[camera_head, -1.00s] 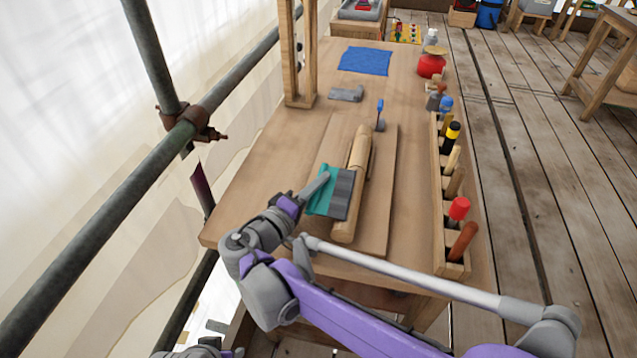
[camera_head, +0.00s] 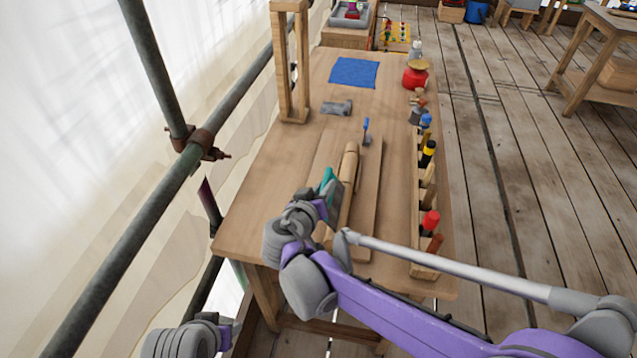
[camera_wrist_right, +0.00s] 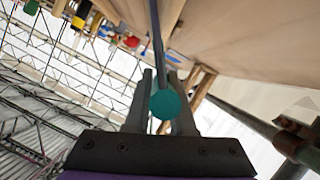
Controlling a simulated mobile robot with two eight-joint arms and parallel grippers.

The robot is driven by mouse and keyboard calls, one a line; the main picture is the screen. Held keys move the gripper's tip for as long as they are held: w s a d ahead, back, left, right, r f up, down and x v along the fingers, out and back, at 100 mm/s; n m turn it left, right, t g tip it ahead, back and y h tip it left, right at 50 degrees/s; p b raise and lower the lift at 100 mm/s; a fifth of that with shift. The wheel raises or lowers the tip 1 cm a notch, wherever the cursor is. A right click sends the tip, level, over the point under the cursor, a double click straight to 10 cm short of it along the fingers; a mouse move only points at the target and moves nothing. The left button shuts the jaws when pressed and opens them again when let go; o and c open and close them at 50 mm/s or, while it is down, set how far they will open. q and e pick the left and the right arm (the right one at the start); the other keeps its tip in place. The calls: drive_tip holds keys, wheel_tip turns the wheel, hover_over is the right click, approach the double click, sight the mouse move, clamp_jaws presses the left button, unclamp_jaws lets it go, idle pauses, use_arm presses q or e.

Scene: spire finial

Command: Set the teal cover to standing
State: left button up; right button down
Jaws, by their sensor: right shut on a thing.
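The teal cover (camera_head: 328,180) is partly hidden behind my right gripper (camera_head: 322,197) in the head view. It is held over the left side of the long wooden piece on the bench. In the right wrist view, a round teal end (camera_wrist_right: 165,104) sits between the two fingers of my right gripper (camera_wrist_right: 160,86), with a thin strip seen edge-on running up from it. The right gripper is shut on the cover. I cannot tell whether the cover touches the bench. My left gripper is not in view; only part of my left arm shows at the bottom.
The bench (camera_head: 265,190) carries a rounded wooden piece (camera_head: 347,170), a grey block (camera_head: 337,108), a blue cloth (camera_head: 354,72) and a wooden frame (camera_head: 290,65). A tool rack (camera_head: 424,268) lines the right edge. A scaffold pipe (camera_head: 130,225) runs along the left.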

sight(340, 205)
drive_tip(key=shift+s+d+r+m+y+p, duration=0.1)
drive_tip(key=shift+d+r+m+y+p, duration=0.25)
drive_tip(key=shift+d+m+p, duration=0.25)
drive_tip(key=shift+s+d+r+m+y+p, duration=0.1)
drive_tip(key=shift+d+r+m+y+p, duration=0.25)
drive_tip(key=shift+d+m+p, duration=0.2)
drive_tip(key=shift+s+d+m+t+y+p, duration=0.15)
drive_tip(key=shift+d+m+y+p, duration=0.15)
drive_tip(key=shift+d+m+y, duration=0.25)
drive_tip(key=shift+s+d+m+t+y+p, duration=0.15)
drive_tip(key=shift+d+m+y+p, duration=0.15)
drive_tip(key=shift+m, duration=0.4)
drive_tip(key=shift+f, duration=0.1)
drive_tip(key=c, duration=0.8)
unclamp_jaws()
drive_tip(key=shift+d, duration=0.1)
drive_tip(key=shift+o, duration=0.2)
